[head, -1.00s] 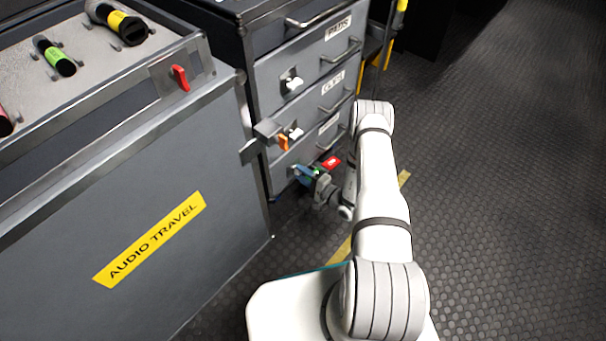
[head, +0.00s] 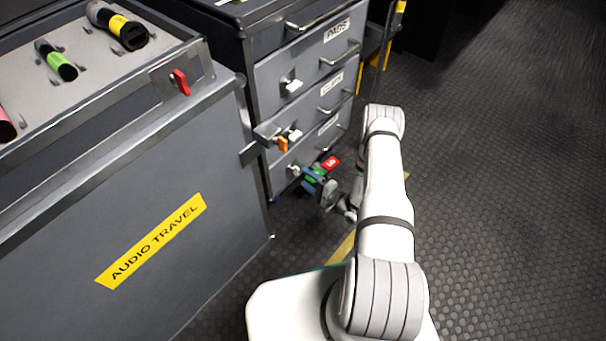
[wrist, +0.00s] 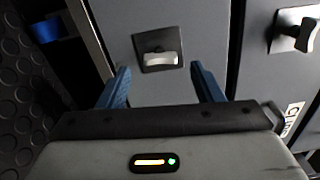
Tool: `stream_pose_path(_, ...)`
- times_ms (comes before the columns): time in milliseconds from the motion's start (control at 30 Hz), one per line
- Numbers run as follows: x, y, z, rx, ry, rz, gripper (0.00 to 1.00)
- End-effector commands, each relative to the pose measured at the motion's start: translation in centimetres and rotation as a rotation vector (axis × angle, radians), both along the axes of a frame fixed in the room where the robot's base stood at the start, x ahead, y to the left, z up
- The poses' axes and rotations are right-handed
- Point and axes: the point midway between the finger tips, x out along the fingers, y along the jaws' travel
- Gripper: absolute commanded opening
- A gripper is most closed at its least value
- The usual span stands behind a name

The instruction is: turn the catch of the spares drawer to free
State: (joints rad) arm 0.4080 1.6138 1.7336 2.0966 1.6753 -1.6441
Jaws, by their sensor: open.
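My gripper (head: 306,175) is open, with blue fingers, in front of the lowest visible drawer of the grey cabinet. In the wrist view, this catch (wrist: 161,59) lies crosswise on a dark square plate, ahead of and between the fingertips (wrist: 160,78). Nothing is between the fingers, and they appear apart from the catch. The lowest drawer's label (head: 327,126) is too small to read. The drawer above has its own white catch (head: 294,134).
An orange catch (head: 282,145) sits on a bracket by the middle drawer. The grey AUDIO TRAVEL case (head: 60,262) stands close on the left, with a red catch (head: 180,82). The floor on the right is clear.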

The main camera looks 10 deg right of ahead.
Motion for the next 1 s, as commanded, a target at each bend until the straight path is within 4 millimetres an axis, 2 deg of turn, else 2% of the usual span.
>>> stream_pose_path(133, -2.1, -1.6, 0.2, 0.001, 0.002, -0.004, 0.60)
stream_pose_path(333, -3.5, -2.6, 0.1, 0.000, 0.001, -0.001, 0.60)
stream_pose_path(1000, -3.7, -2.7, 0.0, -0.001, 0.001, 0.001, 0.60)
